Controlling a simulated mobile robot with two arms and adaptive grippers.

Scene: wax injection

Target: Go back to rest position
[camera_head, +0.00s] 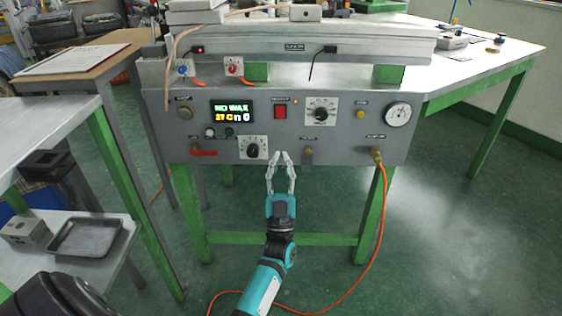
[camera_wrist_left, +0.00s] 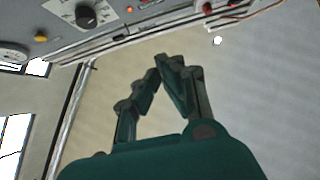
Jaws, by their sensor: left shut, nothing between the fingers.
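My left gripper (camera_head: 281,156) is shut and empty, its fingertips together. In the head view its arm comes up from the bottom middle, and the fingertips are in front of the lower part of the grey control panel (camera_head: 350,152), near a black knob (camera_head: 253,150). Whether the fingers touch the panel cannot be told. In the left wrist view the gripper (camera_wrist_left: 163,62) also shows shut, with the panel (camera_wrist_left: 68,40) along the top. My right gripper is not in view.
The display (camera_head: 233,111) reads "NO WAX". An orange hose (camera_head: 384,215) hangs from the panel to the floor. A table (camera_head: 40,130) with a small tray (camera_head: 86,237) on a lower shelf stands left. Green table legs (camera_head: 370,215) flank the arm. Open floor (camera_head: 450,240) lies right.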

